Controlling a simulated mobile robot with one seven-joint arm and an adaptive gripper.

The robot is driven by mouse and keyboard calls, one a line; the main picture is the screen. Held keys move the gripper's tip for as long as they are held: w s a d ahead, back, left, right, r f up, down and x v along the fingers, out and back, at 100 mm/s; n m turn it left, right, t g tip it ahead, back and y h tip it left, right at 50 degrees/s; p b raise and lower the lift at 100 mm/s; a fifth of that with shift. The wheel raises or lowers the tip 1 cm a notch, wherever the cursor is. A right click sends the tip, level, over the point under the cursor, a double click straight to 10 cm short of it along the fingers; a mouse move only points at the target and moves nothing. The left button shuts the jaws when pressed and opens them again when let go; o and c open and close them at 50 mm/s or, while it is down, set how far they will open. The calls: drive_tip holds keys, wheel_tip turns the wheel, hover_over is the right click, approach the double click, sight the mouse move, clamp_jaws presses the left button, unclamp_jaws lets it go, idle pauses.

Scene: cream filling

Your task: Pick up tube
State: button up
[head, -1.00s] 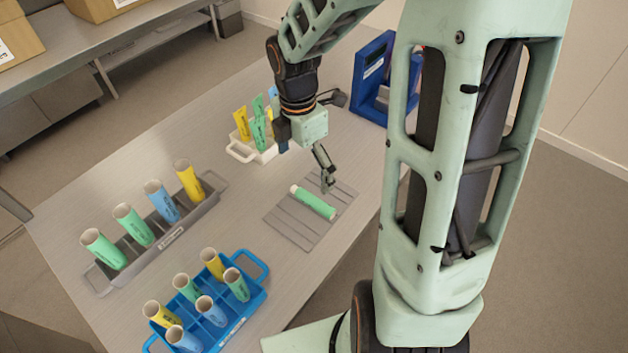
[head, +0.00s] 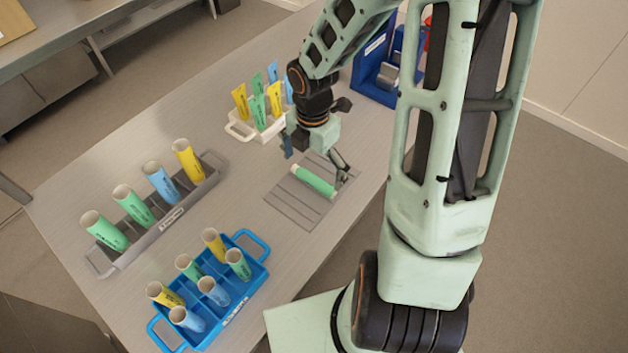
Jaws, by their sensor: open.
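A green tube (head: 316,182) with a white end lies on its side on the grey ribbed mat (head: 283,205), near the front-right part of the table. My gripper (head: 328,168) is open and hangs over the mat, close to the lying tube. One finger shows just beyond the tube's right end; the rest of the jaws is partly hidden by the gripper body. I see no tube held in it.
A grey rack (head: 103,259) with several coloured tubes stands at the left, and a blue rack (head: 262,272) with several tubes at the front. A white holder (head: 238,131) with flat tubes stands behind my gripper. A blue machine (head: 368,78) stands at the back right.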

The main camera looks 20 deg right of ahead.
sight(313, 177)
drive_tip(key=shift+f, duration=1.5)
drive_tip(key=shift+c, duration=0.6)
drive_tip(key=c, duration=0.3)
drive_tip(key=shift+r, duration=0.25)
